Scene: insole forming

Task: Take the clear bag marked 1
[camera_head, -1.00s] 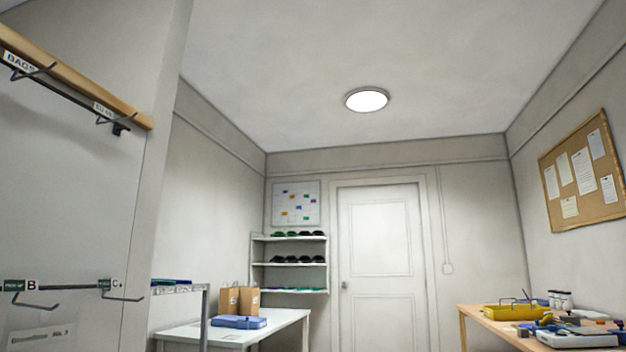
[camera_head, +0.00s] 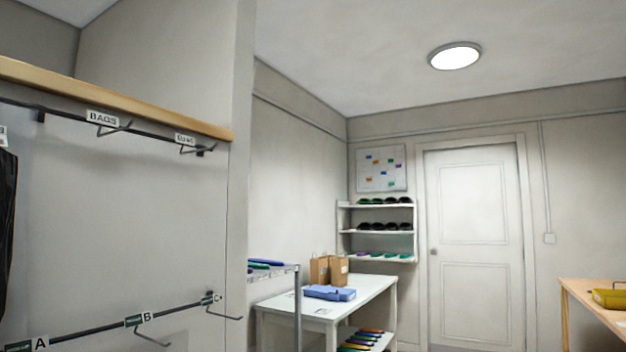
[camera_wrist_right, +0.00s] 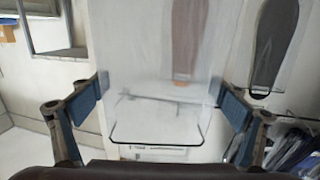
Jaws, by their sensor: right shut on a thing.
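In the right wrist view, my right gripper (camera_wrist_right: 162,96) has its two blue-padded fingers on either side of a clear, see-through bag (camera_wrist_right: 150,122). The fingers are shut on the bag's sides. The bag has a dark rounded lower edge, and a brownish insole-like shape (camera_wrist_right: 187,40) shows in or behind it; I cannot tell which. No mark 1 can be read on it. Neither gripper shows in the head view, and my left gripper is not in view.
The head view shows a wall rack with a bag hook (camera_head: 110,128) and lower hooks labelled A, B and C. A white table (camera_head: 330,306) holds a blue case (camera_head: 329,293) and paper bags. A dark grey insole shape (camera_wrist_right: 275,45) hangs at right in the wrist view.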

